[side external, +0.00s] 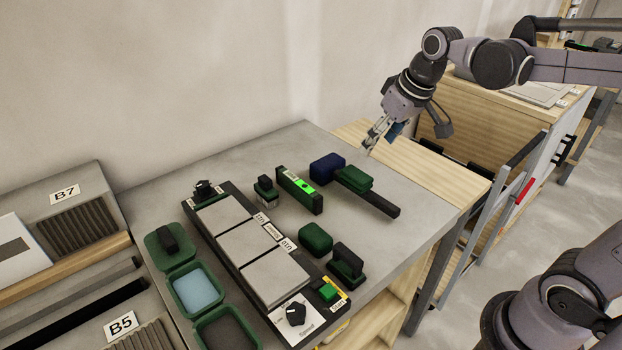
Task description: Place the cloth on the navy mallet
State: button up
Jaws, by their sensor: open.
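The navy mallet lies on the grey worktop, its dark blue head (327,168) at the back and its black handle (382,206) pointing toward the front right. A dark green folded piece that looks like the cloth (354,179) lies across the handle close beside the head. It appears to rest on the mallet. My gripper (372,142) is open, above and behind the mallet to the right, apart from the cloth. Nothing shows between its fingers.
A green level (300,191), a green block (315,237) and a black-handled tool (347,264) stand nearby. The tile fixture (248,243) and green trays (195,290) are to the left. The grey worktop (405,240) is clear right of the handle.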

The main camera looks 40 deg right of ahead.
jog(key=s+a+f+t, duration=0.2)
jog(key=s+f, duration=0.4)
jog(key=s, duration=0.3)
jog(key=shift+s+a+t, duration=0.3)
jog(key=shift+s+a, duration=0.1)
jog(key=shift+a, duration=0.4)
